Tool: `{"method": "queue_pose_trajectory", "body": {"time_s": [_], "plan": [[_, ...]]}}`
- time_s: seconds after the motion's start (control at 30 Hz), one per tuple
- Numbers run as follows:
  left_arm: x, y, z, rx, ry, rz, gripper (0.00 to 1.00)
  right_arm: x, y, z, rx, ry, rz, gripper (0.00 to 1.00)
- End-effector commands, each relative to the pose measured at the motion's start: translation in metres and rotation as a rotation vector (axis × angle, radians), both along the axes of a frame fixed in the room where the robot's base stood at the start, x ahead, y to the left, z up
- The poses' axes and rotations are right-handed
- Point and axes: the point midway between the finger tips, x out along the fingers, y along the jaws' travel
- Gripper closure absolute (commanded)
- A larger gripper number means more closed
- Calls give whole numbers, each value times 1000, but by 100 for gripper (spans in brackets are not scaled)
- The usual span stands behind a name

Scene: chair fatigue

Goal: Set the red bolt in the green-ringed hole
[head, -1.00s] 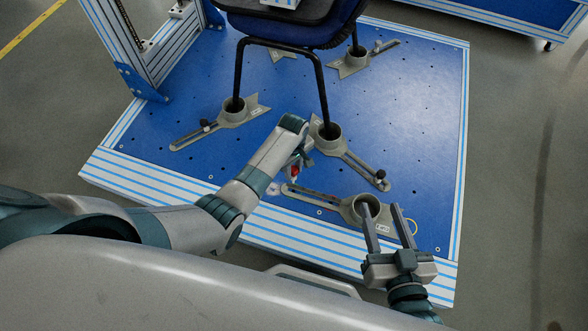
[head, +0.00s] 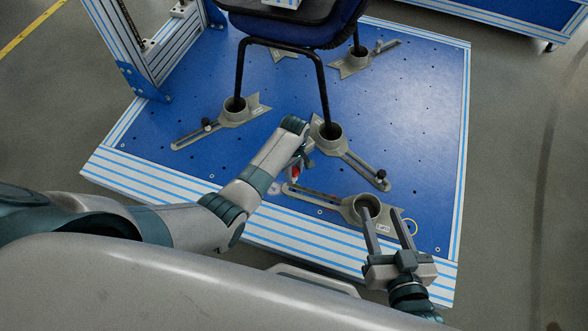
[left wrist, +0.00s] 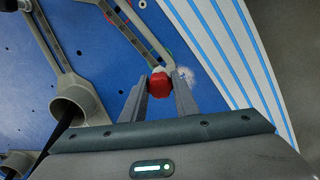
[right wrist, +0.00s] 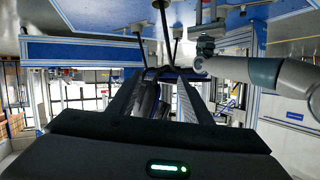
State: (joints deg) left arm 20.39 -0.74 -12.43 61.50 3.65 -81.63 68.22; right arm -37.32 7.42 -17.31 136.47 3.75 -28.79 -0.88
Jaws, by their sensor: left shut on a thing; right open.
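My left gripper (head: 300,166) is shut on the red bolt (head: 296,174), close to the left end of the front grey slotted clamp (head: 325,197). In the left wrist view the red bolt (left wrist: 160,85) sits between the fingertips, in front of that clamp's rounded end (left wrist: 158,60). Whether the bolt touches the clamp or board is hidden.
A chair's black legs (head: 322,95) stand in grey cups on the blue board (head: 420,120). Other slotted clamps (head: 235,112) lie around them. A frame post (head: 150,45) rises at the back left. The board's right side is clear.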

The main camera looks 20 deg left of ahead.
Motion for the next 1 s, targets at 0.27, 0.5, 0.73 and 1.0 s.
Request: {"method": "queue_pose_trajectory", "body": {"time_s": [0.27,0.5,0.73,1.0], "plan": [[0,0,-12,-1,-1,0,92,6,6,20,34,-121,-1,55],[0,0,-21,-1,-1,0,92,9,12,40,66,-225,-3,55],[0,0,-29,-1,-1,0,92,9,15,58,96,-324,-4,55],[0,0,-38,0,0,1,92,5,19,80,134,-437,-7,55]]}}
